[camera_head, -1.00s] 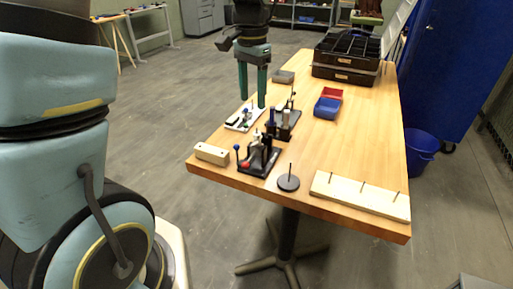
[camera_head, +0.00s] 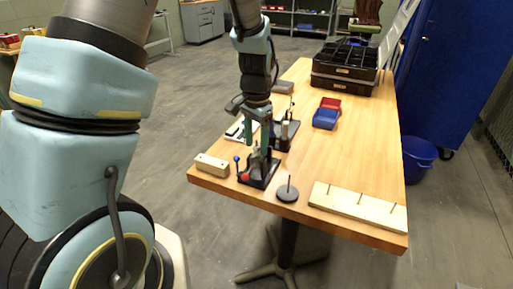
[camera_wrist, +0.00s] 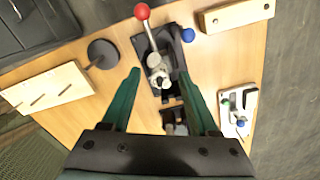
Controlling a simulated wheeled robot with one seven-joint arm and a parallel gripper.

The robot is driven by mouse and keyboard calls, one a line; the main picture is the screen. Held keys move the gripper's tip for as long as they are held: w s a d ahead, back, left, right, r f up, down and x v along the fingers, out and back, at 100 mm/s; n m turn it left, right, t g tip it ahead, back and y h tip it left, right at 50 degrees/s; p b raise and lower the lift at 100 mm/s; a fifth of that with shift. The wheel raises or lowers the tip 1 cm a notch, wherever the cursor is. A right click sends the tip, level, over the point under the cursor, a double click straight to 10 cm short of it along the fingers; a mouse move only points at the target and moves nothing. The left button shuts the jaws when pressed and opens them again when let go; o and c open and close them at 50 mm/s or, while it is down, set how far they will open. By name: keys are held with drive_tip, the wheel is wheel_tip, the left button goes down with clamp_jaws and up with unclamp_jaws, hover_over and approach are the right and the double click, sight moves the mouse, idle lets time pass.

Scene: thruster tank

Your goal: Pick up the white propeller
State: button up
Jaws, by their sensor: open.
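A small whitish, lobed part, which looks like the white propeller (camera_wrist: 156,68), sits on the near black fixture (camera_wrist: 173,48) in the wrist view. In the head view it is mostly hidden by my gripper. My gripper (camera_wrist: 158,76) is open, with its green fingers on either side of the propeller in the picture. In the head view my gripper (camera_head: 262,150) points down over the near black fixture (camera_head: 256,176). Nothing is held. I cannot tell the height left between fingertips and propeller.
The fixture has a red-knobbed lever (camera_wrist: 142,12) and a blue knob (camera_wrist: 188,35). A second fixture (camera_head: 286,133) stands behind. A wooden block (camera_head: 212,165), a dark round base with a peg (camera_head: 287,193) and a pegged board (camera_head: 357,207) lie nearby. Bins (camera_head: 326,117) sit farther back.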

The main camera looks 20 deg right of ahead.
drive_tip(key=shift+c, duration=0.4)
clamp_jaws()
